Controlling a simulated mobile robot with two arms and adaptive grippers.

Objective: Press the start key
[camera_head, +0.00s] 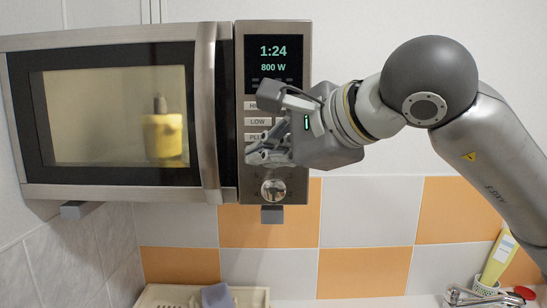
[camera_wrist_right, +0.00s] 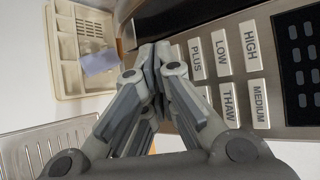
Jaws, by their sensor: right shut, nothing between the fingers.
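A steel microwave (camera_head: 300,40) hangs on the wall with its door shut. Its display (camera_head: 273,60) reads 1:24 and 800 W. My right gripper (camera_head: 256,153) is shut and empty at the control panel, and hides part of the key columns in the head view. In the right wrist view its closed fingertips (camera_wrist_right: 152,57) are beside the PLUS key (camera_wrist_right: 197,60); I cannot tell whether they touch the panel. LOW (camera_wrist_right: 221,52), HIGH (camera_wrist_right: 250,46), THAW (camera_wrist_right: 229,101) and MEDIUM (camera_wrist_right: 259,103) keys also show. I can make out no key marked start. My left gripper is not in view.
A yellow object (camera_head: 163,137) with a dark top stands behind the lit door window. The door handle (camera_head: 206,115) is left of the panel and a round knob (camera_head: 273,190) below. A cream tray (camera_head: 160,296) with a grey-blue cloth (camera_head: 217,297) lies below.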

